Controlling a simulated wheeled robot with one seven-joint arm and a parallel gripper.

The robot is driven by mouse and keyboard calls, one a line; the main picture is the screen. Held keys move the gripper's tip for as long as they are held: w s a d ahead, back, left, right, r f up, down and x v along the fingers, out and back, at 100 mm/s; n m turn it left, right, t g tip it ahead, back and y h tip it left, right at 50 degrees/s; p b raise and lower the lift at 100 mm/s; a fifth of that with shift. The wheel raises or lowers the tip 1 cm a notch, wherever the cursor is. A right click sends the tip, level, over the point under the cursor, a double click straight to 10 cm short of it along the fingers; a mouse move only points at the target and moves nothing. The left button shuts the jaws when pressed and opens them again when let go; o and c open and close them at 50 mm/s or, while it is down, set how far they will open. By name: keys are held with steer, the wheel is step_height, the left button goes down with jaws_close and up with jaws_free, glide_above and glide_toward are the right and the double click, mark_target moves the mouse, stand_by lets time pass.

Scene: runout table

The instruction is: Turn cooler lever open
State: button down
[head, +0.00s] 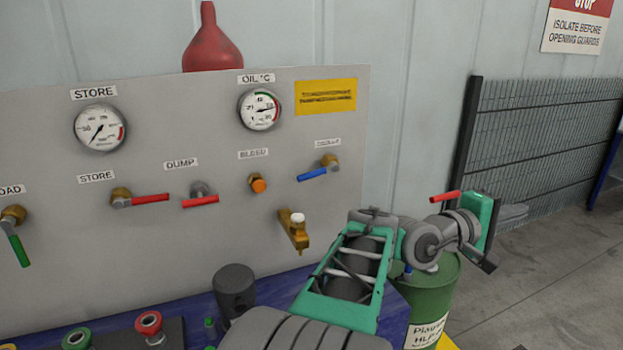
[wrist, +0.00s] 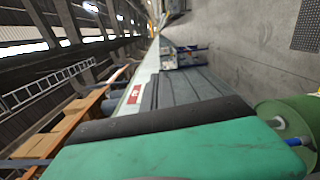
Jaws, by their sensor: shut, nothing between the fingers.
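The cooler lever (head: 312,175) is a blue handle on a brass valve (head: 330,160), below a small label at the right of the grey panel. The handle points left and slightly down. My gripper (head: 484,225) is at the end of my green and grey arm, to the right of the panel and well apart from the lever. It is shut and empty; its fingertips are hard to make out. The wrist view looks away from the panel and does not show the lever.
The grey panel (head: 230,200) also carries two gauges, red handles, a green handle, an orange knob (head: 258,185) and a brass tap (head: 294,228). A green drum (head: 436,290) stands below my gripper. A mesh fence (head: 545,130) is behind at right. Floor at right is open.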

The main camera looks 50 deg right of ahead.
steer(key=s+d+m+t, duration=0.1)
steer(key=s+d+t, duration=0.1)
steer(key=s, duration=0.3)
steer(key=w+r+n+t+h, duration=0.2)
steer(key=w+t, duration=0.9)
steer(key=w, duration=0.8)
steer(key=w+a+r+n+t+y, duration=0.1)
steer(key=w+a+t+y, duration=0.4)
steer(key=w+a, duration=0.4)
steer(key=w+a+r+t+y, duration=0.1)
steer(key=w+a+t+y, duration=0.2)
steer(key=w+a+t, duration=0.6)
steer(key=m+g+p, duration=0.1)
steer(key=g+p, duration=0.1)
steer(key=p, duration=0.1)
glide_above(312, 173)
steer(key=s+a, duration=0.2)
steer(key=a, duration=0.2)
steer(key=shift+w+d+f, duration=0.1)
steer(key=shift+d+f, duration=0.15)
steer(key=shift+f, duration=0.55)
steer(key=shift+d+f, duration=0.3)
steer(key=shift+f, duration=0.45)
steer(key=shift+w+d+f, duration=0.1)
steer(key=shift+d+f, duration=0.15)
steer(key=shift+f, duration=0.55)
